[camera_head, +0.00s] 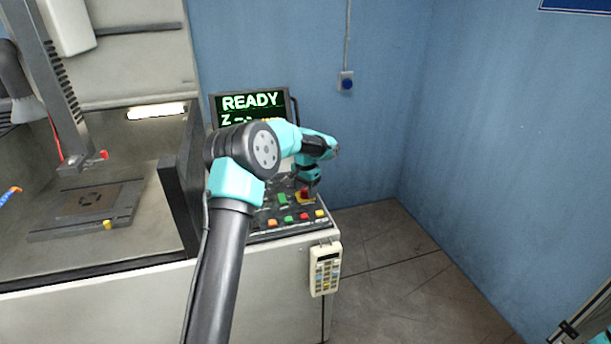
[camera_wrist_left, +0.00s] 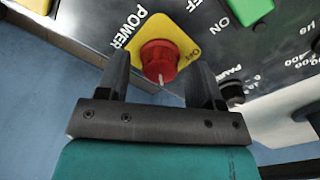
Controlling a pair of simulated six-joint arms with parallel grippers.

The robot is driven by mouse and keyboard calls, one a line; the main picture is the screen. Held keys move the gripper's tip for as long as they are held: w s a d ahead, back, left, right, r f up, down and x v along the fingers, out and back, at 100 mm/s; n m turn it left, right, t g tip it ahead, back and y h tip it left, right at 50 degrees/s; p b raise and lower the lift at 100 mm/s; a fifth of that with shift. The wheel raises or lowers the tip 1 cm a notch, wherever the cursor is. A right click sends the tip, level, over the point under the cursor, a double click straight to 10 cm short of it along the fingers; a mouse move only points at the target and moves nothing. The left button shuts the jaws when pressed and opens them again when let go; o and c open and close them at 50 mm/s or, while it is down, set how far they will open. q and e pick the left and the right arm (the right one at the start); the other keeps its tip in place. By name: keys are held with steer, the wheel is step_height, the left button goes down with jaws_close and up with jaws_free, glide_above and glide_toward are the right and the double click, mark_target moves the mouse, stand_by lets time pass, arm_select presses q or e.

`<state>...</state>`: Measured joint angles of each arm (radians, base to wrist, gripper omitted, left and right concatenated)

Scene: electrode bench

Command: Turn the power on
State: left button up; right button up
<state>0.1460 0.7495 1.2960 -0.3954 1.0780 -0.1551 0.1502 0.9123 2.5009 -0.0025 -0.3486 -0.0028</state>
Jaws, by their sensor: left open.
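The red power knob (camera_head: 304,193) stands on a yellow plate on the control panel (camera_head: 262,231). In the left wrist view the red knob (camera_wrist_left: 160,58) sits on its yellow plate (camera_wrist_left: 172,30), with the word POWER beside it. My left gripper (camera_head: 309,184) is over the knob, reaching down from above. In the left wrist view its two dark fingers (camera_wrist_left: 162,78) are apart, with the knob showing between them. I cannot tell whether the fingers touch it. My right gripper is not seen.
A screen (camera_head: 250,105) above the panel reads READY. Several coloured buttons (camera_head: 288,219) line the panel's front edge, and a green switch (camera_wrist_left: 245,8) is near the knob. A keypad pendant (camera_head: 325,269) hangs at the cabinet's right. A machine bay with a plate (camera_head: 60,222) is at left.

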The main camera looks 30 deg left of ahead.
mark_target(306, 190)
arm_select(q)
step_height(306, 190, up, 17)
steer(key=shift+r, duration=0.15)
stand_by(0.5)
